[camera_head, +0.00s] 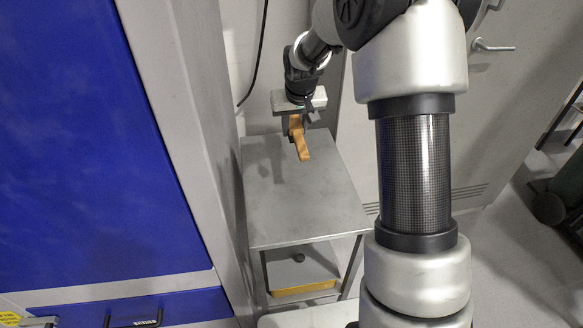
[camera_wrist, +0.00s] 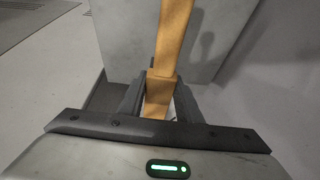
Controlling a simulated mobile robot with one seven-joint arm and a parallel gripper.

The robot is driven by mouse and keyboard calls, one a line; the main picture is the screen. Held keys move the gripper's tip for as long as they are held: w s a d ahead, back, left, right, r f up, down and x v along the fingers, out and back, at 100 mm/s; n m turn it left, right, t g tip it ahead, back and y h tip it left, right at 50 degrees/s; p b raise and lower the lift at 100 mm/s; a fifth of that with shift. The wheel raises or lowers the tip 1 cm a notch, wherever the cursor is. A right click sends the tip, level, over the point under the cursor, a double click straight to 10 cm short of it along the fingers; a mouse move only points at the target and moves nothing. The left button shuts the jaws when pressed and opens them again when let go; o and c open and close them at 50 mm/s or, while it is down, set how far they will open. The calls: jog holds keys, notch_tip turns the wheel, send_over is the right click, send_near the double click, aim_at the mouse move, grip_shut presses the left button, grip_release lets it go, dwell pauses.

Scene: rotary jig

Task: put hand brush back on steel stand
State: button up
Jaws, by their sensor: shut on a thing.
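The hand brush (camera_head: 302,144) has an orange-tan handle and hangs in my gripper (camera_head: 298,120), over the far part of the steel stand's grey top. In the wrist view, the brush (camera_wrist: 172,40) runs up from between the fingers of my gripper (camera_wrist: 160,92), which are shut on it. The steel stand (camera_head: 300,205) is a grey table with a flat, bare top and a lower shelf. Its top also shows in the wrist view (camera_wrist: 125,45), behind the brush. I cannot tell whether the brush touches the top.
A large blue and grey cabinet (camera_head: 90,150) stands close along the left of the stand. A yellow-edged tray (camera_head: 303,287) is on the lower shelf. A grey door with a handle (camera_head: 495,46) is at the back right. Open floor lies right of the stand.

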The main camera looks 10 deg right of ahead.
jog(key=shift+w+a+f+b, duration=0.1)
jog(key=shift+w+f+b, duration=0.25)
jog(key=shift+w, duration=0.3)
jog(key=shift+w+f+b, duration=0.25)
jog(key=shift+w+f, duration=0.05)
jog(key=shift+w, duration=0.3)
notch_tip(320, 180, down, 9)
jog(key=shift+w+f+b, duration=0.15)
jog(key=shift+b, duration=0.55)
jog(key=shift+f, duration=0.25)
jog(key=o, duration=1)
